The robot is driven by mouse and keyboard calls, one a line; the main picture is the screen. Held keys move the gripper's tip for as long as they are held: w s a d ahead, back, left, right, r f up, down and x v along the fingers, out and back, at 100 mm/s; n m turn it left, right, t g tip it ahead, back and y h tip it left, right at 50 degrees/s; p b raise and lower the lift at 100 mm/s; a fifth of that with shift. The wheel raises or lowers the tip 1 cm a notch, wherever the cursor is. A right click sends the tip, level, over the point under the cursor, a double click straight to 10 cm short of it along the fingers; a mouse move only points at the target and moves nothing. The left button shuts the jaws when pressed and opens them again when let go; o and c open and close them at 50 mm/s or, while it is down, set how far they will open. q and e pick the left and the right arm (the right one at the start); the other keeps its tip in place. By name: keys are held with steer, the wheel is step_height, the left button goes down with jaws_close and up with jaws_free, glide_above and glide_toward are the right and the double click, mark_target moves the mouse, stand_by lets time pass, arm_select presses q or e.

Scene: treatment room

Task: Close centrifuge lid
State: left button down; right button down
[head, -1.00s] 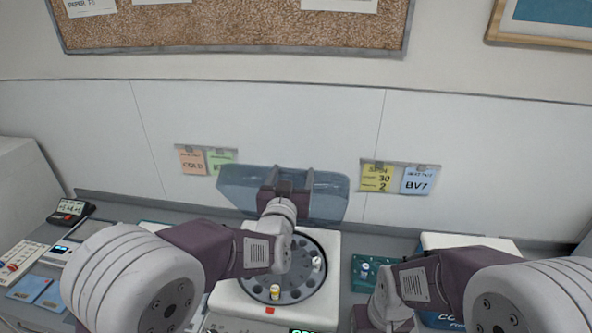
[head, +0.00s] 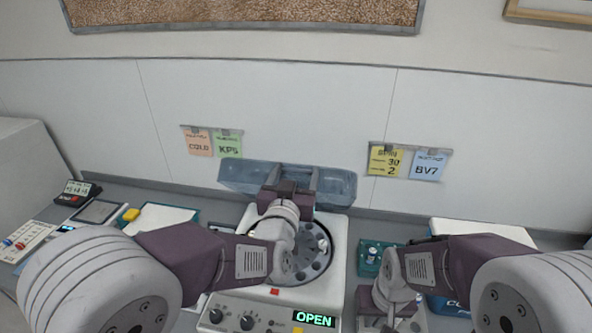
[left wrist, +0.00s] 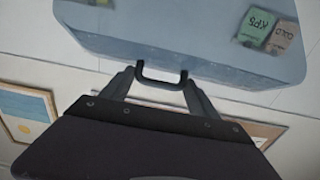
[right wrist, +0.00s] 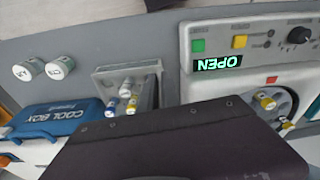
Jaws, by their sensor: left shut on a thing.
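The centrifuge (head: 337,262) is white and stands on the bench, its bowl partly covered by my left arm in the head view. Its translucent blue lid (head: 335,186) is raised at the back. My left gripper (head: 292,185) is at the middle of the lid. In the left wrist view its fingers (left wrist: 161,84) are shut on the lid's dark handle (left wrist: 160,76). The display (head: 314,319) reads OPEN. A yellow-capped tube (right wrist: 265,101) sits in the rotor. My right gripper's dark body (right wrist: 180,145) is right of the centrifuge; its fingers are hidden.
A rack with several tubes (right wrist: 143,92) and a blue cool box (right wrist: 52,123) stand right of the centrifuge. Two capped containers (right wrist: 58,68) show in the right wrist view. A yellow item (head: 131,214) and a red-and-black meter (head: 77,193) are at left. Notes hang on the wall.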

arm_select(q)
steer(key=shift+f, duration=0.4)
arm_select(e)
steer(key=w+r+m+t, duration=0.1)
steer(key=w+r+m, duration=0.55)
steer(key=r, duration=0.55)
steer(key=w+r+m+t, duration=0.2)
steer(key=w+r+m, duration=0.3)
steer(key=w+r, duration=0.5)
steer(key=w+a+r+n+t+h, duration=0.2)
steer(key=a+r+n+t, duration=0.3)
steer(key=a+r+n, duration=0.85)
steer(key=m, duration=0.3)
glide_above(301, 165)
steer(key=f, duration=0.3)
steer(key=s+f, duration=0.1)
steer(key=f, duration=0.1)
steer(key=shift+a+f, duration=0.1)
steer(key=shift+f, duration=0.05)
steer(key=shift+s+a+f, duration=0.1)
steer(key=shift+f, duration=0.25)
steer(key=shift+s+a+f, duration=0.15)
steer(key=shift+s+f, duration=0.25)
steer(key=shift+s, duration=0.3)
steer(key=shift+s+a+f, duration=0.1)
steer(key=shift+s+f, duration=0.25)
steer(key=shift+s, duration=0.35)
